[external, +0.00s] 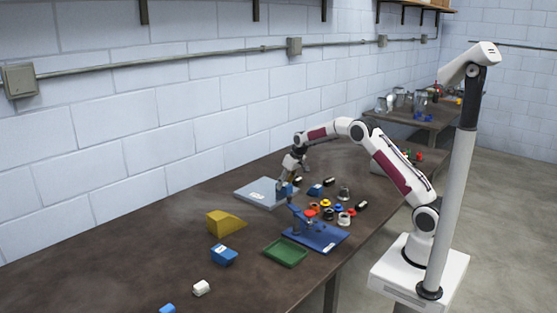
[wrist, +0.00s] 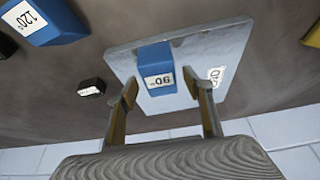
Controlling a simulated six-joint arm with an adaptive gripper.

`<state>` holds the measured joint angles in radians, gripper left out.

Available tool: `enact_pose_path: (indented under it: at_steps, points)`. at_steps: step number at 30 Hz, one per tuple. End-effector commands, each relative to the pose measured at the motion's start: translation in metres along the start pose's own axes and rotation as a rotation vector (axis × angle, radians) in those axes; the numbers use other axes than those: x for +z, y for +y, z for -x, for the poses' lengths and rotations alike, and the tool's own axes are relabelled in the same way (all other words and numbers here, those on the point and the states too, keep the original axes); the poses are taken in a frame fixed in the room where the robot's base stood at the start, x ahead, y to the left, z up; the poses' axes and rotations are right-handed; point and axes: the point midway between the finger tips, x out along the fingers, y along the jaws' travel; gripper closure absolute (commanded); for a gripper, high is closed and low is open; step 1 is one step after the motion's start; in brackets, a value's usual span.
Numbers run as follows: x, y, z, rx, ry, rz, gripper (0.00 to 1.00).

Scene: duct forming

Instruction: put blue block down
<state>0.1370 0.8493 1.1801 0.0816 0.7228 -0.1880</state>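A blue block with a "90" label (wrist: 155,66) rests on a light grey square plate (wrist: 208,48) in the wrist view. The two fingers of my gripper (wrist: 160,86) stand on either side of the block's labelled end, with a visible gap at each side. The fingers are open and nothing is clamped. In the external view the grey plate (external: 255,194) lies on the dark table near the wall. My gripper (external: 288,172) reaches down over its right side, where the blue block is small and partly hidden.
Another blue block labelled "120" (wrist: 45,20) and a small black block (wrist: 91,87) lie beside the plate. A blue stand (external: 318,238), green tray (external: 286,252), yellow wedge (external: 225,223) and several small coloured parts occupy the table. The wall is close behind.

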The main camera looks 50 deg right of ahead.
Motion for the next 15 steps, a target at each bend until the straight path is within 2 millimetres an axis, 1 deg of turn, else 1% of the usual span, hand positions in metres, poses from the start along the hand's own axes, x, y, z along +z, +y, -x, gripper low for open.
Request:
enact_pose_path:
  at_steps: [8,11,15]
  points:
    - [-0.001,0.0,0.003,0.0,0.001,0.0,0.49]
    - [-0.002,0.0,0.007,0.0,0.001,0.0,0.49]
    - [-0.002,0.0,0.018,0.0,0.002,0.0,0.49]
